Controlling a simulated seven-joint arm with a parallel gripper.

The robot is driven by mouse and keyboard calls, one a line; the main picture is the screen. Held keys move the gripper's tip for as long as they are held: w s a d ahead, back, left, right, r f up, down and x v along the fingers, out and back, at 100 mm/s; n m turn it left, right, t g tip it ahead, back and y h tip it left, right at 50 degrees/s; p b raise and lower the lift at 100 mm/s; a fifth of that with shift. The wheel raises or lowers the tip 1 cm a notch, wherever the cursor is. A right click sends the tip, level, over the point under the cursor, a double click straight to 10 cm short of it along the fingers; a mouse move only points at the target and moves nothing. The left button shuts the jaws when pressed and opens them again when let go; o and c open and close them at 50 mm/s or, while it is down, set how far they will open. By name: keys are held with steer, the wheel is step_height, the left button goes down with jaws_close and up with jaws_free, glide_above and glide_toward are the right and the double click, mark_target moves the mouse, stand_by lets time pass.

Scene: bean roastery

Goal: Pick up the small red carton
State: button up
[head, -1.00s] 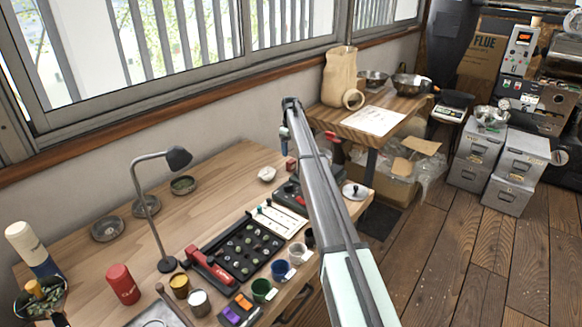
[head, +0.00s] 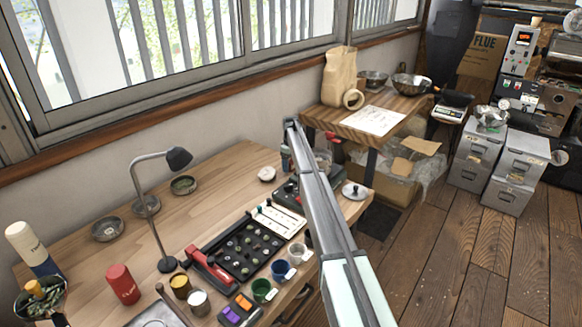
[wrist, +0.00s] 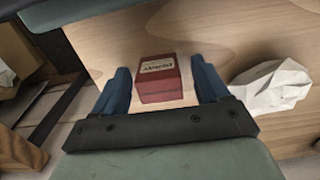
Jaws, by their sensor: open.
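The small red carton (wrist: 160,82) stands on the wooden table and shows a pale label with dark lettering in the wrist view. My gripper (wrist: 160,68) is open, with one blue finger on the left of the carton and one on the right. A gap shows on each side, wider on the right, so neither finger seems to touch it. In the head view my gripper (head: 286,160) is low over the back right of the table, partly hidden by my arm. I cannot make out the carton there.
A crumpled white object (wrist: 272,88) lies close to the right finger; it also shows in the head view (head: 267,174). A black sorting tray (head: 240,252), small cups and a desk lamp (head: 178,158) stand nearer and left. The table's middle back is clear.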

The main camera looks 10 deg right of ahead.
steer(key=shift+c, duration=0.2)
steer(key=c, duration=1)
steer(key=shift+r, duration=0.1)
